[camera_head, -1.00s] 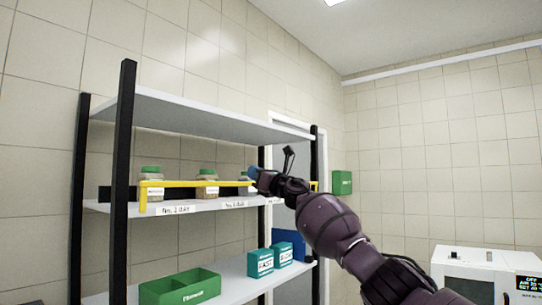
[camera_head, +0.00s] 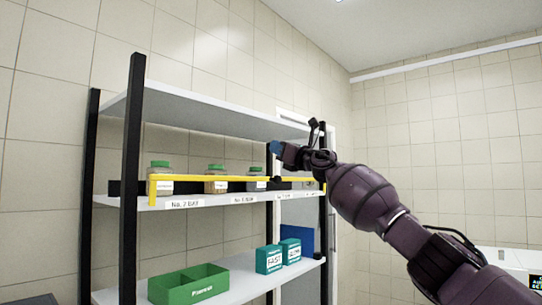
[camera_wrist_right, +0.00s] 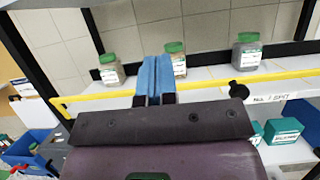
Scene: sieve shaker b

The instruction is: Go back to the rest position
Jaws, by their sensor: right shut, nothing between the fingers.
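My right gripper (camera_head: 275,148) is raised in front of the shelf rack, near the yellow rail (camera_head: 215,179) of the middle shelf. In the right wrist view its blue fingers (camera_wrist_right: 154,78) are together with nothing between them. They point toward the shelf, and jars show behind them. In the head view the right arm reaches in from the lower right. My left gripper is not in view.
Green-lidded jars (camera_head: 216,179) stand on the middle shelf behind the rail. A white machine (camera_head: 510,262) is at the lower right. A blue bin (camera_wrist_right: 30,150) shows in the wrist view.

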